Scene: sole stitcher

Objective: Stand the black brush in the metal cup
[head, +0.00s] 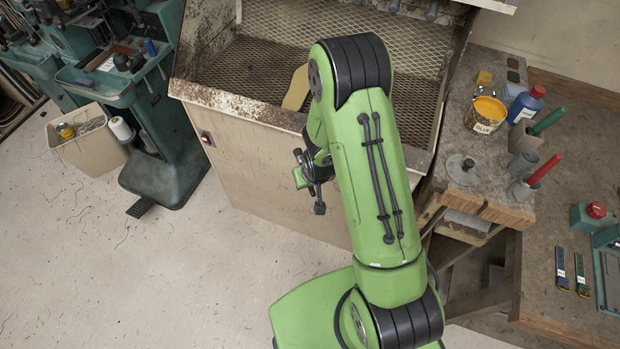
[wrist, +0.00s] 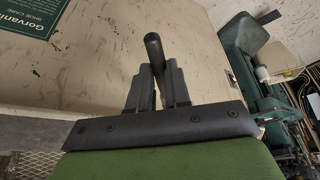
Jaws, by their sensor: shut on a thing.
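My gripper (wrist: 158,85) is shut on the black brush (wrist: 153,45), whose dark rounded end sticks up between the two fingers in the wrist view. On the right bench stand several grey cups. The middle one (head: 524,163) looks empty and is most likely the metal cup. It is well to the right of my gripper, beyond my arm.
A green-handled brush (head: 548,121) and a red-handled brush (head: 543,170) stand in the cups beside it. A yellow glue tin (head: 485,115), a blue bottle (head: 526,103) and a round metal piece (head: 463,169) share the bench (head: 450,120). The floor at left is open.

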